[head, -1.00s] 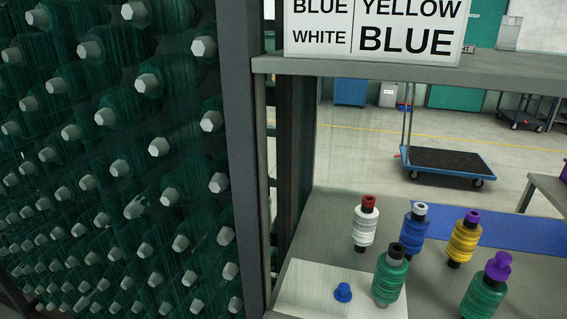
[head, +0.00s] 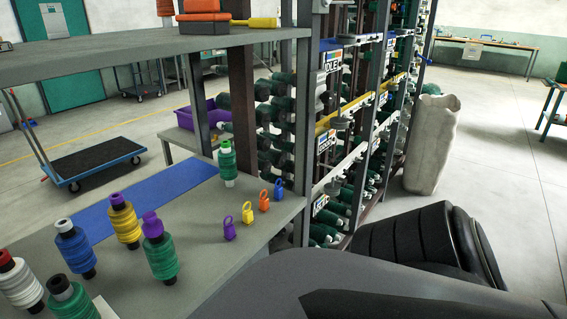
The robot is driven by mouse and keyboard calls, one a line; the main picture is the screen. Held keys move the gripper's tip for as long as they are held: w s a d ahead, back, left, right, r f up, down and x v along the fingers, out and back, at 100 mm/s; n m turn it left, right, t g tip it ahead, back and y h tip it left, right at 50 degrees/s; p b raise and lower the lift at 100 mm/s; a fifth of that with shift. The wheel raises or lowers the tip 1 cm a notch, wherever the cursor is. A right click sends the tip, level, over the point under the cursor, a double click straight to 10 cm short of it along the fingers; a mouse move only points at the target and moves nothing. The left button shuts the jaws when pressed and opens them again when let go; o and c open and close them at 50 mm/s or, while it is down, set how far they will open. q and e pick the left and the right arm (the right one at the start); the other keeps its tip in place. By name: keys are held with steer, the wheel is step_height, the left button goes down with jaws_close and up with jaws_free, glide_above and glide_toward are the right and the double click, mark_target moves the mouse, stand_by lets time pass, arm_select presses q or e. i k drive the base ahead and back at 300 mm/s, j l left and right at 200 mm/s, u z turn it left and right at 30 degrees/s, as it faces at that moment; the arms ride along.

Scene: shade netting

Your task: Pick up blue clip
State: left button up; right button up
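The blue clip (head: 278,188) stands at the right end of a row of small clips near the right end of the grey bench (head: 205,262). Beside it in the row are an orange clip (head: 264,201), a yellow clip (head: 248,213) and a purple clip (head: 229,230). The blue clip is partly close to the rack post on its right. Neither of my grippers shows in the head view. Nothing is seen touching the clip.
Several coloured spools (head: 125,221) stand at the bench's left. A shelf (head: 120,55) overhangs the bench. A rack post (head: 303,130) rises beside its right end. A blue mat (head: 140,200) lies behind.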

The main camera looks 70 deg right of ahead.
mark_target(278, 195)
steer(key=z, duration=2.1)
steer(key=l+u, duration=0.15)
steer(key=u, duration=0.9)
steer(key=l+u, duration=0.7)
steer(key=k+l+u, duration=0.15)
steer(key=l, duration=0.25)
steer(key=l+u, duration=0.2)
steer(key=l, duration=0.15)
steer(key=k+l, duration=0.15)
steer(key=l, duration=0.2)
steer(key=k+l, duration=0.1)
steer(key=l, duration=0.3)
